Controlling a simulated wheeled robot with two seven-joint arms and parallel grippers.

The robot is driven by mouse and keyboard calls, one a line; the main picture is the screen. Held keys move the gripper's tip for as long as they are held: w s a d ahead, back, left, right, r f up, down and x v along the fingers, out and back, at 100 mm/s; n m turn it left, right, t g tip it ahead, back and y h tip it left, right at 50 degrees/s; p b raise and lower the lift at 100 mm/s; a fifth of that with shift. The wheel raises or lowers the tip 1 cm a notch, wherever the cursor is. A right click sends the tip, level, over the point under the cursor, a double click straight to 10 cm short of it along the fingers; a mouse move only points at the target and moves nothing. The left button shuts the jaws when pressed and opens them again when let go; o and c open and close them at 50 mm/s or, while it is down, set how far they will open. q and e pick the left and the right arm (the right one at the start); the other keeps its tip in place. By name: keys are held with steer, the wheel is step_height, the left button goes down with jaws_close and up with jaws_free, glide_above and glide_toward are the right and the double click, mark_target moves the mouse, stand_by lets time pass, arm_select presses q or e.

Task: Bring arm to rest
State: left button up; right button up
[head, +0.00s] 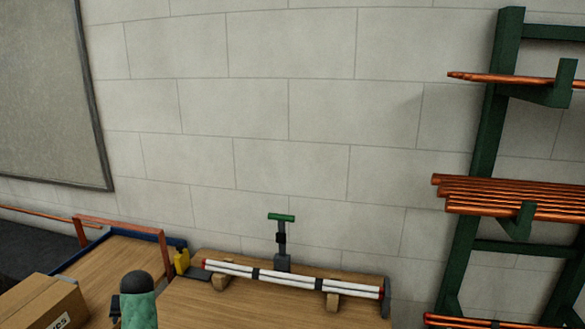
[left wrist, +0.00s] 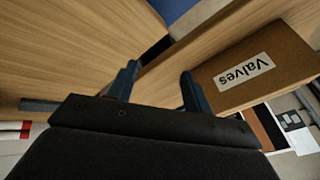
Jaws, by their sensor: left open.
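My left gripper (left wrist: 158,86) shows in the left wrist view, with its two dark blue fingers apart and nothing between them. Wooden board surfaces lie beyond the fingers. A cardboard box labelled Valves (left wrist: 285,55) is beside the right finger in that view; I cannot tell the exact gap. The same box (head: 38,302) stands at the lower left of the head view, partly cut off by the frame. Neither gripper can be made out in the head view, and my right gripper is in no view.
White pipes with red ends (head: 300,278) lie across wooden blocks on the bench (head: 195,305). A green T-handled tool (head: 281,217) stands behind them. A green rack (head: 484,150) holds copper pipes (head: 510,195) at right.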

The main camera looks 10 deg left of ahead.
arm_select(q)
steer(key=s+d+f+m+t+h, duration=0.1)
steer(key=s+d+f+m+h, duration=0.15)
steer(key=s+d, duration=0.95)
steer(key=s+d+f+m+h, duration=0.25)
steer(key=s+d, duration=0.65)
steer(key=d, duration=0.5)
steer(key=s+d+f+m+t+h, duration=0.1)
steer(key=s+d+f+m, duration=0.15)
steer(key=s+d, duration=0.95)
steer(key=s+d+f+b+x, duration=0.1)
steer(key=s+x, duration=0.1)
steer(key=x, duration=1)
steer(key=s+d+b+x, duration=0.1)
steer(key=x, duration=1.1)
steer(key=s+f, duration=0.4)
steer(key=f, duration=0.9)
steer(key=s+f+g+b, duration=0.1)
steer(key=s+f, duration=0.4)
steer(key=f, duration=0.8)
steer(key=shift+f+m+g, duration=0.25)
steer(key=shift+m+g, duration=0.05)
steer(key=shift+m, duration=0.15)
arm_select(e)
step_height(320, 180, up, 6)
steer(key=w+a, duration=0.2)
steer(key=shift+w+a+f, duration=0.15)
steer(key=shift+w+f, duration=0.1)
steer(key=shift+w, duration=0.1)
